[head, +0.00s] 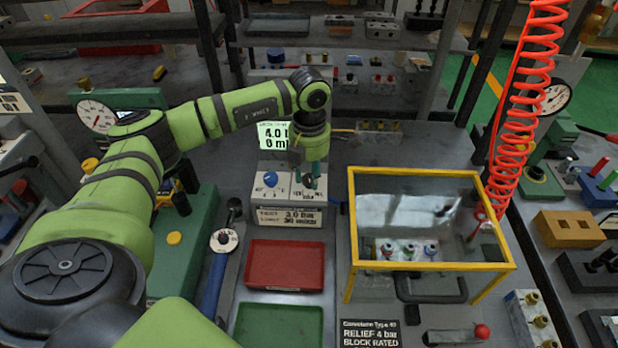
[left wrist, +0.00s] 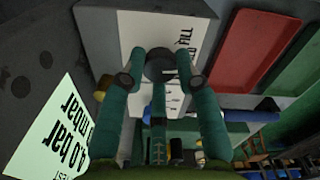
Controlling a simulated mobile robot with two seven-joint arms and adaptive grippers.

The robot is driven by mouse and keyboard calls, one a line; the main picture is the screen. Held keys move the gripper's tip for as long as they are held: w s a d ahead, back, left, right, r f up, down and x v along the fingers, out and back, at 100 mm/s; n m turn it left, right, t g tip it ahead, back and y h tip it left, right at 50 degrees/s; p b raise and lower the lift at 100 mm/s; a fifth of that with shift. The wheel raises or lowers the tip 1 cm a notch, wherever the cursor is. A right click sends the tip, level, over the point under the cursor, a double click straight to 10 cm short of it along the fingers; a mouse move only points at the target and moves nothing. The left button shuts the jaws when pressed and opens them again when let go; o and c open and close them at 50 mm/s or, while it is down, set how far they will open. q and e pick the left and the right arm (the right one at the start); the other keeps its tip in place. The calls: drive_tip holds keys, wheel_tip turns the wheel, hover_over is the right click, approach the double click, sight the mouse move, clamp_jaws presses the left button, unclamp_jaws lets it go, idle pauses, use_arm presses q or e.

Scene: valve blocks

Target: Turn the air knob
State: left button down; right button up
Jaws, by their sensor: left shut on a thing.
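A pale control block (head: 285,208) stands on the bench with a blue knob (head: 270,179) on its left and a dark knob (head: 309,182) on its right. My left gripper (head: 308,178) points down over the dark knob. Which knob is the air knob I cannot read. A lit display (head: 273,135) behind the block reads 4.0 bar and 0 in mbar; it also shows in the left wrist view (left wrist: 50,130). My right gripper is out of view.
A card (head: 289,217) on the block's front reads 3.0 bar. A red tray (head: 285,264) and a green tray (head: 278,327) lie in front. A yellow-framed clear guard (head: 430,266) stands close to the right. A red coiled hose (head: 515,120) hangs beyond it.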

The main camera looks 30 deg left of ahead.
sight(310, 178)
use_arm(q)
drive_tip(key=shift+m+b, duration=0.3)
drive_tip(key=shift+m, duration=0.2)
drive_tip(key=shift+w+r, duration=0.1)
drive_tip(key=c, duration=0.9)
unclamp_jaws()
wheel_tip(310, 178, up, 12)
